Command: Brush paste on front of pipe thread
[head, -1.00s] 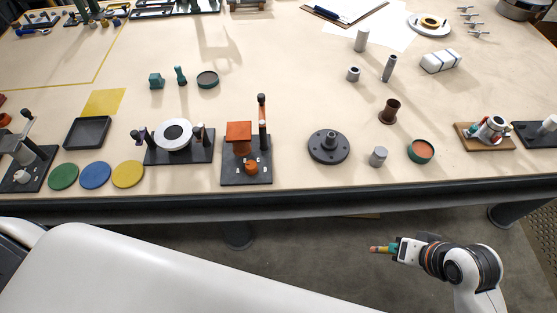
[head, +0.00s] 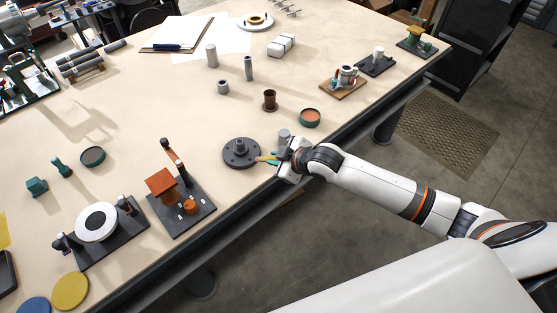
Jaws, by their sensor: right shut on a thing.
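My right gripper (head: 279,162) is shut on a small brush-like tool (head: 265,158) with yellowish and teal parts. The tool points left and its tip is close to the right rim of a dark round flange (head: 241,153) with a central stub; I cannot tell if they touch. A grey cylinder (head: 284,134) stands just behind the gripper, partly hidden. An open teal tin (head: 310,118) with reddish paste is to its upper right. A small vise-like fixture (head: 346,75) on a wooden board (head: 343,88) holds a light cylindrical piece. I cannot tell which piece is the pipe thread. My left gripper is not in view.
A brown spool (head: 270,100) and grey cylinders (head: 223,87) stand behind the flange. An orange-topped fixture (head: 163,184) is to the left. The table's front edge (head: 385,110) runs diagonally under my right arm. Bare tabletop lies between the flange and the back pieces.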

